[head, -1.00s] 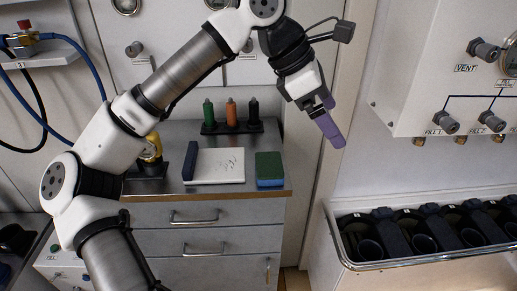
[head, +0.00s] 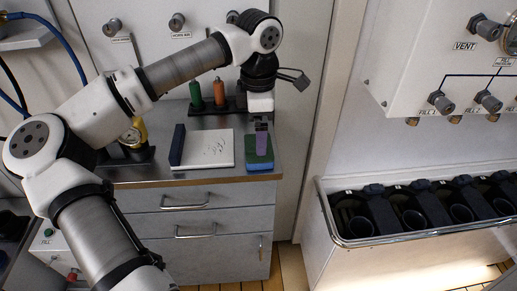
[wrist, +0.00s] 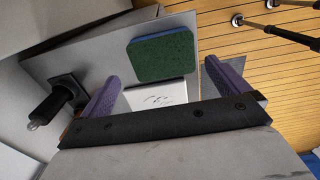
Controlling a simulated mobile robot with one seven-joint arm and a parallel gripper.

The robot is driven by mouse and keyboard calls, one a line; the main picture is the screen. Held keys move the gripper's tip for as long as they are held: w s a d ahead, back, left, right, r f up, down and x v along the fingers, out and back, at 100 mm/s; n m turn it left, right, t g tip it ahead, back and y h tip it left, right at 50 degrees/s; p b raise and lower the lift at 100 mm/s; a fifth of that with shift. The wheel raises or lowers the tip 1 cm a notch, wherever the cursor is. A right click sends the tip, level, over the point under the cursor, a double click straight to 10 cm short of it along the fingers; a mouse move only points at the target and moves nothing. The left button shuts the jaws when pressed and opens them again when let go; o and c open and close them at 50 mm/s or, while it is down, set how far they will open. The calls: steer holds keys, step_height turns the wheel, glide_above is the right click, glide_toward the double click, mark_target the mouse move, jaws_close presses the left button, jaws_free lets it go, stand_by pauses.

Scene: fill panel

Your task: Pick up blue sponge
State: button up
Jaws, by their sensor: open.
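The blue sponge (head: 259,167) has a green top face and lies flat at the right end of the grey countertop, near its front edge. In the wrist view the sponge (wrist: 163,56) shows its green face with a thin blue edge, ahead of and between the fingers. My gripper (head: 261,142) has purple fingers and points down over the sponge in the head view, covering part of it. In the wrist view my gripper (wrist: 168,95) is open, its two fingers wide apart with nothing between them. The exact height above the sponge cannot be told.
Several marker bottles stand in a black holder (head: 205,107) behind. A wall edge is close on the right, with a bin of black cases (head: 345,240) beyond.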

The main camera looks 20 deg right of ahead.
mark_target(253, 162)
steer(key=f+p, duration=0.1)
steer(key=f, duration=0.4)
steer(key=shift+s+f, duration=0.1)
steer(key=shift+s, duration=0.1)
steer(key=shift+c, duration=0.3)
steer(key=c, duration=0.7)
